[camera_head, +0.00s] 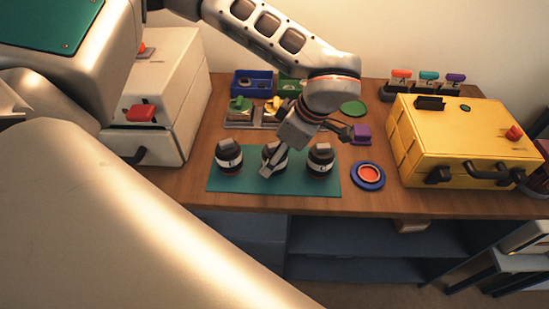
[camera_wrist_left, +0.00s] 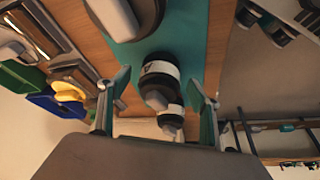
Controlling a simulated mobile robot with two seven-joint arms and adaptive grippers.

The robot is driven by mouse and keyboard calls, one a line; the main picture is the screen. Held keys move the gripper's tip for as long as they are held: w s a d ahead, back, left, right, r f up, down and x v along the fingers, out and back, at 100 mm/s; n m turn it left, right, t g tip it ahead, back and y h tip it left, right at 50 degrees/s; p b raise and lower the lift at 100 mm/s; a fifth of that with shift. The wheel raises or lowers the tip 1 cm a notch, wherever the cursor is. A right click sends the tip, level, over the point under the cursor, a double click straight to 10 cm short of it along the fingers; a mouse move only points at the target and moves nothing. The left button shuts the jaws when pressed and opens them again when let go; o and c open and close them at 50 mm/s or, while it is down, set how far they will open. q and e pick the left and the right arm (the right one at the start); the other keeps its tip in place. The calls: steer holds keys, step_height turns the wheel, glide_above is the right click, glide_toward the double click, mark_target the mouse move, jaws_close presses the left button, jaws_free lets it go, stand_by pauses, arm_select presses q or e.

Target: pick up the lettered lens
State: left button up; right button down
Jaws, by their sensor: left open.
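Three dark lenses with white lettered bands stand upright in a row on the teal mat (camera_head: 214,184): left (camera_head: 229,158), middle (camera_head: 281,161) and right (camera_head: 320,160). The letters are too small to read surely. My left gripper (camera_head: 284,153) reaches down over the middle lens, and one finger hides part of it. In the left wrist view the fingers (camera_wrist_left: 159,84) are spread apart. A lens with a white band (camera_wrist_left: 160,69) shows between them; contact cannot be told. My right gripper is not in view.
A yellow case (camera_head: 465,150) stands at the right and a white box (camera_head: 150,150) at the left. Trays with small parts (camera_head: 245,120) sit behind the mat. A blue-rimmed round dish (camera_head: 368,186) lies right of the mat, and a purple block (camera_head: 361,134) behind it.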

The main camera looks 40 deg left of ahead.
arm_select(q)
steer(key=x, duration=0.2)
steer(key=shift+a+f, duration=0.1)
steer(key=shift+f, duration=0.15)
steer(key=shift+r, duration=0.1)
steer(key=c, duration=1.2)
